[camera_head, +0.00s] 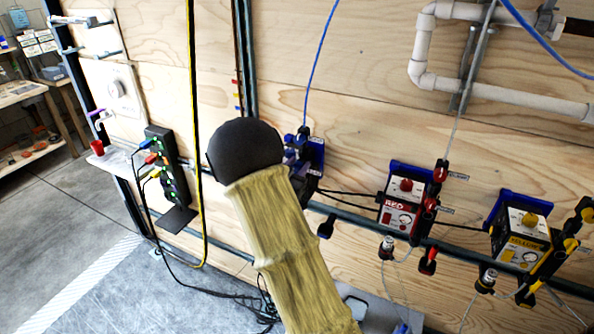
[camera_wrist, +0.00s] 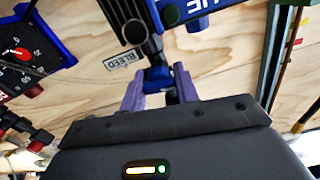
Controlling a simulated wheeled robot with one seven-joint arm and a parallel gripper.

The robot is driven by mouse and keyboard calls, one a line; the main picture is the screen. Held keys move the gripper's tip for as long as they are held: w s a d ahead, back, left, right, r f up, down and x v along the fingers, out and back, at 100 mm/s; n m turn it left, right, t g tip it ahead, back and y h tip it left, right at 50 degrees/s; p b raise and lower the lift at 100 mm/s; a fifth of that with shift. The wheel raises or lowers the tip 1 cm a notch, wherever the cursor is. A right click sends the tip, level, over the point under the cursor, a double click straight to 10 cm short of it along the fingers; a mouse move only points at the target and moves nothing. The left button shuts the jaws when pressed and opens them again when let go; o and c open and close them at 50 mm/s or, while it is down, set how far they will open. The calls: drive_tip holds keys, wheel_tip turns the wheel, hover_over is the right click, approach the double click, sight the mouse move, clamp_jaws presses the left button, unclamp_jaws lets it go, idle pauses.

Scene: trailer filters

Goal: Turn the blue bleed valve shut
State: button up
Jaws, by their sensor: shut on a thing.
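In the wrist view, the blue bleed valve (camera_wrist: 158,77) sits below a dark fitting, beside a tag reading BLEED (camera_wrist: 122,62) that appears upside down. My gripper (camera_wrist: 160,90) has its two purple fingers on either side of the blue valve handle, shut on it. The exact handle angle is hard to tell. In the head view, the blue filter unit (camera_head: 313,154) is on the plywood wall, partly hidden behind my arm. My arm also hides most of my gripper and the bleed valve there.
A red filter unit (camera_head: 401,210) and a yellow one (camera_head: 520,240) hang to the right on the same rail. A black power strip (camera_head: 168,165) with cables stands at left. White pipe (camera_head: 424,50) runs at the upper right. The floor at left is partly clear.

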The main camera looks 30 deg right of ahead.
drive_tip(key=o, duration=1)
drive_tip(key=shift+a, duration=0.15)
drive_tip(key=b+v, duration=0.4)
drive_tip(key=v, duration=1.3)
drive_tip(key=shift+s, duration=0.2)
